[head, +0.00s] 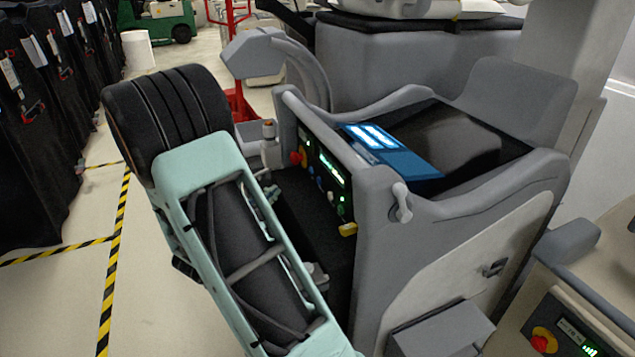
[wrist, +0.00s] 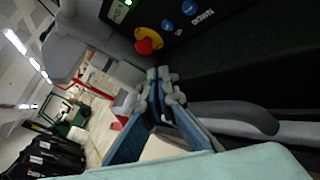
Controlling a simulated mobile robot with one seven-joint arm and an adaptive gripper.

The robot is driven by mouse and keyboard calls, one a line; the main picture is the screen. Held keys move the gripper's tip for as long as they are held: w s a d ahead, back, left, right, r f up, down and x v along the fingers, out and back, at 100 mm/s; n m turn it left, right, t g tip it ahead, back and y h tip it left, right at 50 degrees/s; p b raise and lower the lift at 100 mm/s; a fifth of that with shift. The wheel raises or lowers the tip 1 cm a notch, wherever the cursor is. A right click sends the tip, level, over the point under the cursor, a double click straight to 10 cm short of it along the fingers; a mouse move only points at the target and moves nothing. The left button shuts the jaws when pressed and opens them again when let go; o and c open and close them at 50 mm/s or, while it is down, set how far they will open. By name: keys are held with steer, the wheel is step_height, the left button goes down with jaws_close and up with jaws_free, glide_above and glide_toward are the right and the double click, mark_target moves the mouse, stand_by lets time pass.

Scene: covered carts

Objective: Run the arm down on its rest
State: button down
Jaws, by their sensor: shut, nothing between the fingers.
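The grey machine (head: 455,235) carries a dark control panel (head: 325,172) on its left side. The panel also shows in the wrist view, with a red knob on a yellow base (wrist: 148,40), a green-lit display (wrist: 119,12), and blue buttons by UP and DOWN labels; the button by UP (wrist: 168,26) is nearest the knob. A grey curved arm with a blocky head (head: 254,54) rises behind the machine; I cannot tell whether it touches a rest. My gripper (wrist: 163,82) is shut and empty, below and apart from the panel in the wrist picture.
A lit blue screen (head: 395,155) lies on the machine's top. Black covered carts (head: 30,130) line the left. Another control panel with a red knob (head: 543,340) stands at lower right. Floor with yellow-black tape (head: 112,270) is clear at left. A green vehicle (head: 165,20) is far back.

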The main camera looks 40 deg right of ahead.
mark_target(319, 181)
steer(key=shift+d, duration=0.1)
steer(key=d, duration=0.2)
steer(key=s+d, duration=0.1)
steer(key=d, duration=0.3)
steer(key=shift+s+d, duration=0.6)
steer(key=shift+d, duration=0.6)
steer(key=shift+b, duration=0.3)
stand_by(0.3)
steer(key=shift+s+d, duration=0.1)
steer(key=shift+d, duration=0.25)
